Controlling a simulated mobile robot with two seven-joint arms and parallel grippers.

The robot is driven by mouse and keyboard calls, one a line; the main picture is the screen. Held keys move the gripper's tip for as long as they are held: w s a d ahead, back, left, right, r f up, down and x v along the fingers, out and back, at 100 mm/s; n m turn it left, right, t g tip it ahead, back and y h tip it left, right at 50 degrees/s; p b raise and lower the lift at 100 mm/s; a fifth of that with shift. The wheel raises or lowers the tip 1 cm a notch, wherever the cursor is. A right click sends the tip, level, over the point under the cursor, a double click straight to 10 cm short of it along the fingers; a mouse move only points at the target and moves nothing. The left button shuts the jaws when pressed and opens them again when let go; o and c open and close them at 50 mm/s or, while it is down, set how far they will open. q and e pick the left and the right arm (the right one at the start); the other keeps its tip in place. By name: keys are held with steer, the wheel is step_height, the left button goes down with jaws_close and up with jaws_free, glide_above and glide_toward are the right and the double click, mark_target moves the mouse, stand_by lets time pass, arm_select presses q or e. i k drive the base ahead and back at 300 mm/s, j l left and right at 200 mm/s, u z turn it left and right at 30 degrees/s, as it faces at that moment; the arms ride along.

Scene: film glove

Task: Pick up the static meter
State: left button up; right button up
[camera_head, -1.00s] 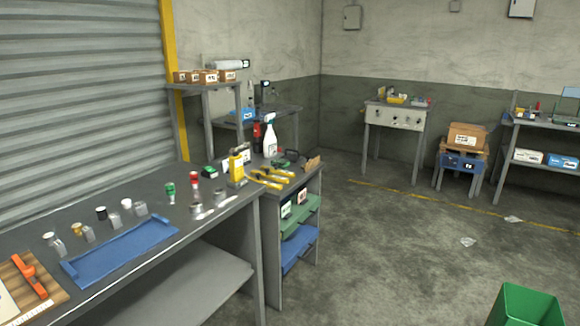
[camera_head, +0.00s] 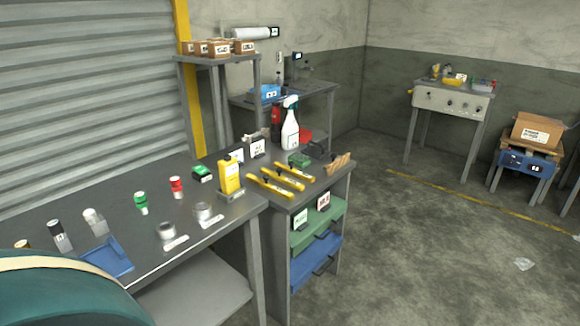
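I cannot tell for certain which object is the static meter. A small black device with a green face (camera_head: 202,173) lies on the grey workbench (camera_head: 110,195), near its back right. A yellow upright container or device (camera_head: 230,176) stands on a grey base at the bench's right end. Neither of my grippers is in view. A large teal rounded shape with a cream band, seemingly part of my own arm, covers the lower left and hides the near left of the bench.
The bench also holds a green-capped bottle (camera_head: 140,202), a red-capped bottle (camera_head: 177,187), clear jars and a blue tray (camera_head: 106,257). A lower cabinet adjoins on the right, with yellow-handled tools (camera_head: 290,177) and a white spray bottle (camera_head: 290,128).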

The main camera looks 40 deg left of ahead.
mark_target(228, 169)
steer(key=i+l+u, duration=0.1)
steer(key=i+u, duration=0.2)
steer(key=i+l+u, duration=0.2)
steer(key=i+u, duration=0.15)
steer(key=i, duration=0.15)
steer(key=i+l+u, duration=0.5)
steer(key=u, duration=0.15)
steer(key=i+l+u, duration=0.5)
steer(key=u, duration=0.2)
